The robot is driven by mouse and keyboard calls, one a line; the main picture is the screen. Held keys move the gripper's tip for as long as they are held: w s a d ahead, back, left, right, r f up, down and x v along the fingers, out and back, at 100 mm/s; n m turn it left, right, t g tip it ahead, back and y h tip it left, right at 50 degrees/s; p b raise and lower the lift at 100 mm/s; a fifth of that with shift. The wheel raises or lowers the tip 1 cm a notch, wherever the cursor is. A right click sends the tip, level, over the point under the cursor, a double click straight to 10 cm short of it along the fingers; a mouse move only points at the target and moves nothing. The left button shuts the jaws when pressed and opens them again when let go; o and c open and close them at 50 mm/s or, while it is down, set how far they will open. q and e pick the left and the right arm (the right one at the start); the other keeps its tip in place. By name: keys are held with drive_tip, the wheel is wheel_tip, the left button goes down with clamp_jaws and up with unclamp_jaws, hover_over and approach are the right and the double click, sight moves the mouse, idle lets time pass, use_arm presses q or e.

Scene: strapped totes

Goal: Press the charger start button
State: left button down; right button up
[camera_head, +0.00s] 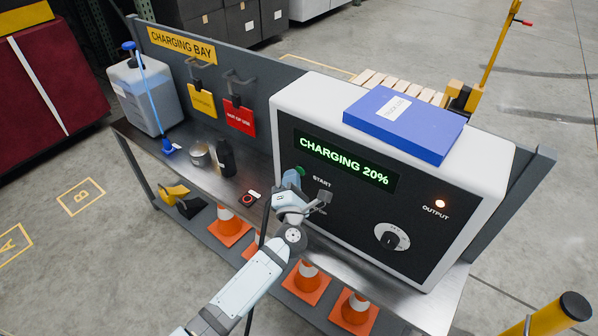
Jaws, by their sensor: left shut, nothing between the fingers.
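The charger (357,225) is a white box with a black front panel on the bench. Its display (345,160) reads "CHARGING 20%" in green. The green start button (301,171) shows partly at the panel's left side, above the "START" label. My left gripper (296,186) is shut and empty, right at the button. It hides part of the button, and I cannot tell whether the fingertips touch it. My right gripper is not in view.
A blue binder (404,123) lies on the charger. A dial (392,238) is at lower right of the panel. A jug (145,92), a tin (199,155) and a dark bottle (226,158) stand on the bench's left. Orange cones (308,276) stand on the shelf below.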

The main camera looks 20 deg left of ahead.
use_arm(q)
drive_tip(key=shift+s, duration=0.15)
drive_tip(key=shift+s+a, duration=0.2)
drive_tip(key=shift+s, duration=0.4)
drive_tip(key=s, duration=0.1)
drive_tip(key=s+a+p, duration=0.1)
drive_tip(key=s, duration=0.2)
drive_tip(key=shift+s+a+p, duration=0.25)
drive_tip(key=shift+s+p, duration=0.05)
drive_tip(key=shift+s, duration=0.1)
